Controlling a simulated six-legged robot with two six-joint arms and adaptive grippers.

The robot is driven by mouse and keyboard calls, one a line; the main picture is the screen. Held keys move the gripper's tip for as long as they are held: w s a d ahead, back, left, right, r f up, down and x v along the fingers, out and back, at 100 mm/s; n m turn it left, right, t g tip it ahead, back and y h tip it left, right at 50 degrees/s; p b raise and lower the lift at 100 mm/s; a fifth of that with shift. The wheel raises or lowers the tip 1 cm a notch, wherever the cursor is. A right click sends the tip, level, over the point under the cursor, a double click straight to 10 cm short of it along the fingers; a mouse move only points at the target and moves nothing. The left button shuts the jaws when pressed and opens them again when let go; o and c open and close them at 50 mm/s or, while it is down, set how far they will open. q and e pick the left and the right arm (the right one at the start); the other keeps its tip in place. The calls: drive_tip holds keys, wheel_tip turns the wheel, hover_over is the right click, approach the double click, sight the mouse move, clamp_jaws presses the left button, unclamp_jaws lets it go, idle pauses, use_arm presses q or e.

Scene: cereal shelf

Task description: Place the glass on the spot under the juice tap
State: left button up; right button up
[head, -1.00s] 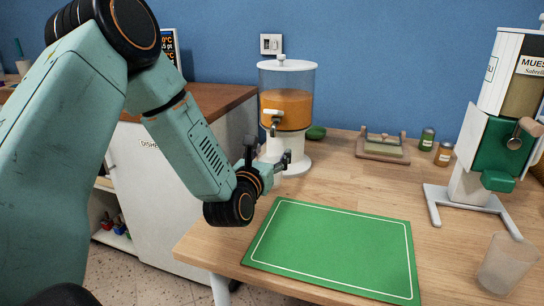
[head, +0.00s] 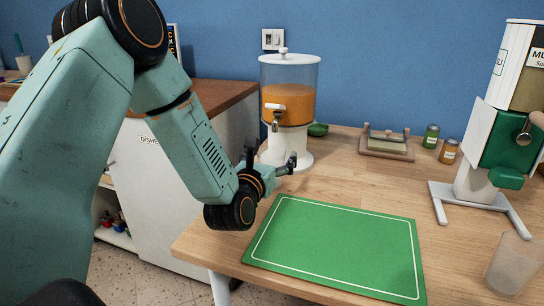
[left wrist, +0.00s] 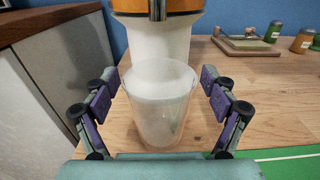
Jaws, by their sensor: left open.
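A clear, frosted glass (left wrist: 158,110) stands upright in the left wrist view, between the two fingers of my left gripper (left wrist: 157,98). Gaps show on both sides, so the fingers are open around it and not pressing on it. The metal juice tap (left wrist: 157,9) is just beyond and above the glass's rim. In the head view the tap (head: 275,115) is on the front of the orange juice dispenser (head: 289,80), with my left gripper (head: 271,158) low in front of it. This glass is not clear in the head view. Any marked spot is hidden. My right gripper is not seen.
A second clear glass (head: 512,264) stands at the table's right front. A green mat (head: 335,245) lies in front. A muesli dispenser (head: 505,140) stands at the right, and a wooden dish (head: 386,146) and two jars (head: 431,136) at the back. Bare wood lies between.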

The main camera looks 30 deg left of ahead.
use_arm(q)
drive_tip(key=shift+w+a+f, duration=0.1)
drive_tip(key=shift+r+p, duration=0.35)
drive_tip(key=p+v, duration=0.1)
drive_tip(key=v, duration=1)
drive_tip(key=shift+f+p, duration=0.15)
drive_tip(key=shift+p, duration=0.15)
drive_tip(key=shift+s+d, duration=0.25)
drive_tip(key=shift+s, duration=0.3)
